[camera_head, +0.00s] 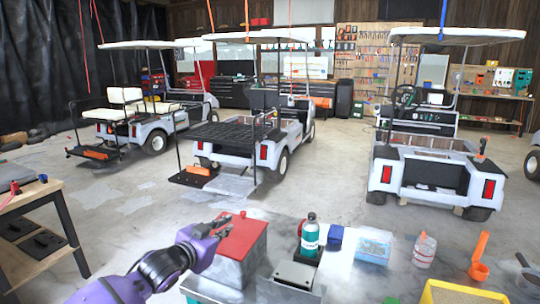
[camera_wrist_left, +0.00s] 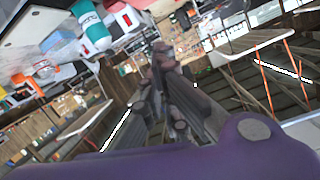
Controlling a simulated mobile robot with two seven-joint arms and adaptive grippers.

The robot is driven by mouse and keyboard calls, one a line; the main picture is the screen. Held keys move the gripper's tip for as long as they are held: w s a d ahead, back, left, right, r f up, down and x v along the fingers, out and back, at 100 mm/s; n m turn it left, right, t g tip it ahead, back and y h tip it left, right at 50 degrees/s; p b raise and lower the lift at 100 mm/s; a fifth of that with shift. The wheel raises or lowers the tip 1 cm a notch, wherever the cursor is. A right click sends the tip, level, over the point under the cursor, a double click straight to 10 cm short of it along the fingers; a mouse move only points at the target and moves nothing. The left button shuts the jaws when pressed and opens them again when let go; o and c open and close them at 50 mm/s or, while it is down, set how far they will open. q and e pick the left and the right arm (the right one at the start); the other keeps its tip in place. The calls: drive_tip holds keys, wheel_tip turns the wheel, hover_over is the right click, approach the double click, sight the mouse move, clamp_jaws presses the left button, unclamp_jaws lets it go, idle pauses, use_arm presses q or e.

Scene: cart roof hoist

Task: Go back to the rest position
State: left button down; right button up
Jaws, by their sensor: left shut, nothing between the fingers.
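My left gripper (camera_head: 228,222) reaches in from the lower left of the head view on its purple arm. It is shut and empty, over or just in front of the red-topped grey box (camera_head: 238,238); I cannot tell whether it touches the box. In the left wrist view its dark fingers (camera_wrist_left: 165,58) come together with nothing between them. My right gripper is in neither view.
A teal bottle (camera_head: 310,236), a blue-and-white tub (camera_head: 374,246), a clear bottle (camera_head: 424,250) and an orange scoop (camera_head: 479,262) stand close by on the right. A wooden workbench (camera_head: 32,194) is at left. Several golf carts stand behind, with open floor between.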

use_arm(q)
drive_tip(key=s+f+n+g+y, duration=0.1)
drive_tip(key=s+f+n+y, duration=0.1)
drive_tip(key=s+f, duration=1.65)
drive_tip(key=s+a+f+n+g+y, duration=0.1)
drive_tip(key=s+f, duration=0.4)
drive_tip(key=s, duration=0.5)
drive_tip(key=s+a+f+n+g+y, duration=0.1)
drive_tip(key=s+a+f+n+g, duration=0.1)
drive_tip(key=s+f, duration=0.4)
drive_tip(key=s+a+f+n+g+y, duration=0.1)
drive_tip(key=s+a+f, duration=0.3)
drive_tip(key=s, duration=1.1)
drive_tip(key=shift+s+f+n+y, duration=0.35)
drive_tip(key=shift+f+n+y, duration=0.25)
drive_tip(key=shift+f+n, duration=0.25)
drive_tip(key=shift+r, duration=0.1)
